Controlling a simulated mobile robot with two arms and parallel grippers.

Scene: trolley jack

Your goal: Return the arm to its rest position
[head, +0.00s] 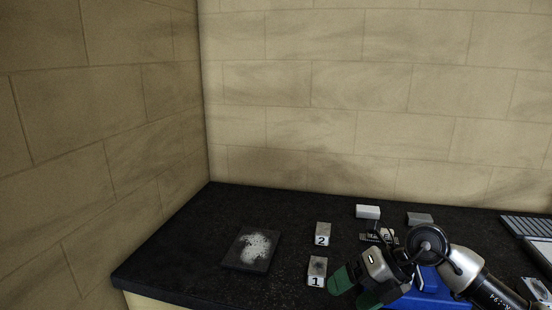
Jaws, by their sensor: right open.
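My right arm comes in from the lower right in the head view, low over the black counter (190,245). My right gripper (354,296) has green fingers and is open, pointing down and to the left. It is just right of the block marked 1 (317,267), and I see nothing between its fingers. The arm hides part of a blue object (428,283) beneath it. My left gripper is out of the picture.
A block marked 2 (323,235) stands behind block 1. A dark plate with white powder (252,248) lies to the left. A white block (368,211) and a grey block (419,218) are at the back. A ridged grey item (527,227) sits far right. Stone walls close the back and left.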

